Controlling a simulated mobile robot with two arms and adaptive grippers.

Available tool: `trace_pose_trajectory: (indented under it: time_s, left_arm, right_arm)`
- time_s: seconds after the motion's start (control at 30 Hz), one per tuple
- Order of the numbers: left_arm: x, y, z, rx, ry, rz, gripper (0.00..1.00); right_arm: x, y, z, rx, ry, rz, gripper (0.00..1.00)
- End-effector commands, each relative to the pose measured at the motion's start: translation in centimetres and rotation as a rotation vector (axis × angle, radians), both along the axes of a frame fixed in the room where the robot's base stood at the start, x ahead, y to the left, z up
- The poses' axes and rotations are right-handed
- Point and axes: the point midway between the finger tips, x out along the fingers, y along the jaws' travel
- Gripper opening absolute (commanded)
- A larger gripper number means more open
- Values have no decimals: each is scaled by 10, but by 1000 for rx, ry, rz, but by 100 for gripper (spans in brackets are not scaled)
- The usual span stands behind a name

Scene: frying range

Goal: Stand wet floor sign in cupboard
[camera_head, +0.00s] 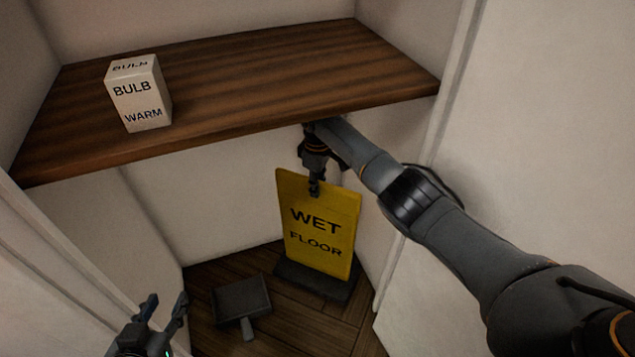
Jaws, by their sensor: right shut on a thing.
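The wet floor sign (321,225) is a yellow board lettered "WET FLOOR" on a dark base (314,280). It is upright inside the cupboard, under the wooden shelf (250,75), with its base at the cupboard floor. My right gripper (315,190) is shut on the sign's top edge, below the front edge of the shelf. Whether the base bears fully on the floor is hard to tell. My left gripper (163,306) is open and empty at the bottom left, near the cupboard's left side, apart from the sign.
A white bulb box (139,94) stands on the left of the shelf. A dark dustpan (241,301) lies on the wooden floor left of the sign. White cupboard walls close in on both sides, with a white panel (545,130) at right.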

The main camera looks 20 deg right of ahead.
Motion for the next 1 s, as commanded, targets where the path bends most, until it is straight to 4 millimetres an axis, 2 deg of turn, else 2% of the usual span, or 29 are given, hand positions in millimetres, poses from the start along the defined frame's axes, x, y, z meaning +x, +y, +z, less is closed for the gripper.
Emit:
trace_pose_trajectory:
  time_s: [0.2,0.4,0.83,0.87,0.97,1.0]
  left_arm:
    - [20,-10,31,-48,-199,-13,40]
    - [27,-14,50,-71,-299,-20,40]
    - [28,-15,55,-77,-322,-21,40]
    - [28,-15,56,-79,-327,-21,40]
    - [29,-15,56,-79,-327,-21,40]
    - [29,-15,56,-79,-327,-21,40]
  right_arm:
    - [2,1,-16,2,-8,1,0]
    - [3,1,-23,2,-8,2,0]
    - [3,1,-24,2,-8,2,0]
    - [0,0,-28,0,-1,0,24]
    - [0,0,-28,0,-1,0,44]
    - [0,0,-28,0,-1,0,45]
